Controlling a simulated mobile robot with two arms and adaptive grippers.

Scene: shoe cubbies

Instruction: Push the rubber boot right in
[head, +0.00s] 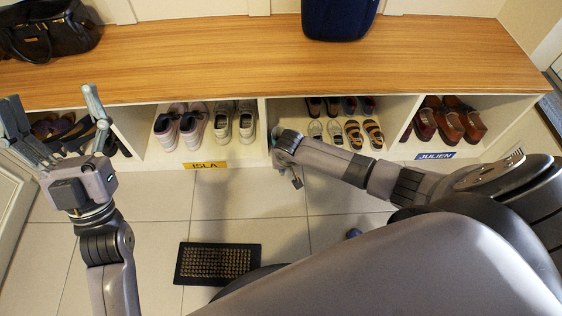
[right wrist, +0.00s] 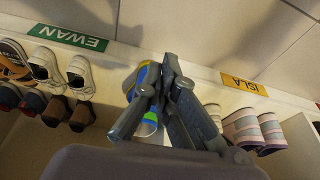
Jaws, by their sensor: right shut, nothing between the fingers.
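A blue boot-like item (right wrist: 130,84) with yellow and green parts shows in the right wrist view, close beside my right gripper (right wrist: 163,78) and partly hidden behind its fingers. I take it for the rubber boot, but its full shape and whether the fingers touch it cannot be told. In the head view my right gripper (head: 290,164) is at the bench front, by the divider right of the ISLA compartment; its fingers are shut and empty. The boot cannot be made out there. My left gripper (head: 52,112) is open and empty, raised before the left compartment.
The wooden bench (head: 200,62) has compartments with several pairs of shoes. Name plates read ISLA (head: 205,165), JULIEN (head: 435,156) and EWAN (right wrist: 68,37). A black bag (head: 50,30) and a blue bag (head: 338,18) sit on top. A doormat (head: 217,263) lies on the tiled floor.

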